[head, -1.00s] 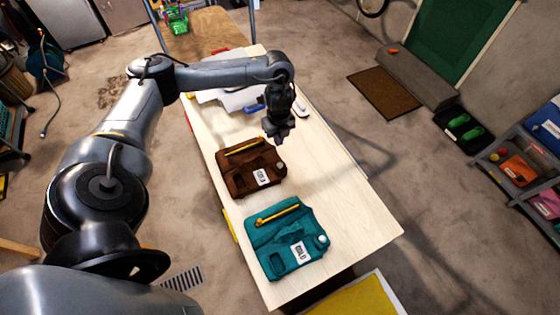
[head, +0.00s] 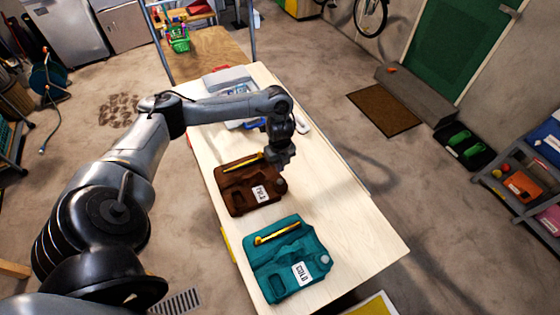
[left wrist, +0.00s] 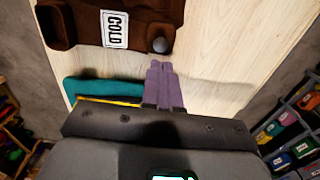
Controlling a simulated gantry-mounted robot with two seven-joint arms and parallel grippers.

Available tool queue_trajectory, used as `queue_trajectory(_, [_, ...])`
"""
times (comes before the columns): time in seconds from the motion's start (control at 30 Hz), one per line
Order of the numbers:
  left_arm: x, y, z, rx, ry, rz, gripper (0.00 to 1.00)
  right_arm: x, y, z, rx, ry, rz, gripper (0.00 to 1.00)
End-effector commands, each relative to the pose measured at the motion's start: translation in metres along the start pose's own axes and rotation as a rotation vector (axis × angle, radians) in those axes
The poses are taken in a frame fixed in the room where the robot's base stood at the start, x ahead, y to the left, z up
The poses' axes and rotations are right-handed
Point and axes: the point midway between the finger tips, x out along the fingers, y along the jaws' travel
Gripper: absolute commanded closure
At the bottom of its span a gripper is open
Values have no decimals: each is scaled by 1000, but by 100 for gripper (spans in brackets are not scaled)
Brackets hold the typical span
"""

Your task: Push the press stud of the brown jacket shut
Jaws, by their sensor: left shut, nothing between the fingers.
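I cannot tell whether the stud is pressed in. My left gripper (head: 283,163) is shut and empty, close to the stud. In the left wrist view its purple fingers (left wrist: 160,67) are together, apart from the stud in the picture. My right gripper is not in view.
A teal jacket (head: 285,278) with a similar stud (head: 325,259) lies at the near end of the table (head: 365,245). Grey and blue items (head: 230,82) lie at the far end. The table right of the jackets is bare. A shelf (head: 520,185) stands at the right.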

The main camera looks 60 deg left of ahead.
Motion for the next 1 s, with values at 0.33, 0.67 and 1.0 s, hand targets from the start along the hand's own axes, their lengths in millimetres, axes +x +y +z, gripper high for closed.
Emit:
queue_trajectory(0.33, [54,0,0,-1,1,1,100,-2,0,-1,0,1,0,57])
queue_trajectory(0.67, [71,-1,0,0,0,-2,100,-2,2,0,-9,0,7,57])
queue_trajectory(1.0, [72,1,1,-3,0,-1,100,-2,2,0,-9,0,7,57])
